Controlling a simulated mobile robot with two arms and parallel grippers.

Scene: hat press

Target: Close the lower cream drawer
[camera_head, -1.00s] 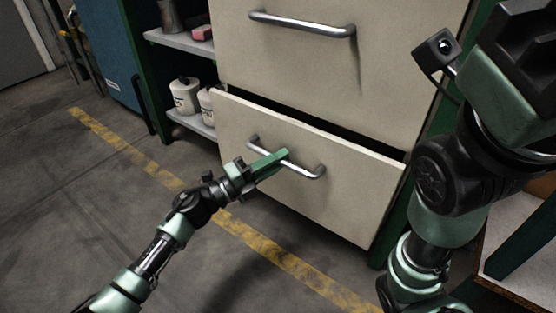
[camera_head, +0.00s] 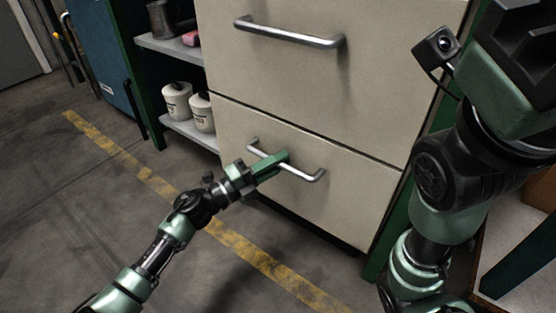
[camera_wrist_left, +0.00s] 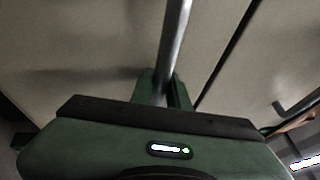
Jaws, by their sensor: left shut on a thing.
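The lower cream drawer (camera_head: 330,205) is in the middle of the head view. Its front looks level with the upper drawer front, with only a thin dark seam between them. My left gripper (camera_head: 272,164) is shut on the drawer's metal bar handle (camera_head: 311,175), near its middle. In the left wrist view the handle (camera_wrist_left: 175,40) runs between the green fingers (camera_wrist_left: 160,88). My right arm stands at the right of the head view, but its gripper is not in view.
The upper cream drawer (camera_head: 300,85) with its own bar handle (camera_head: 290,33) is above. Left of it, shelves (camera_head: 190,133) hold two white jars (camera_head: 177,100). A yellow line (camera_head: 265,262) crosses the open floor. A blue cabinet (camera_head: 100,55) is at the far left.

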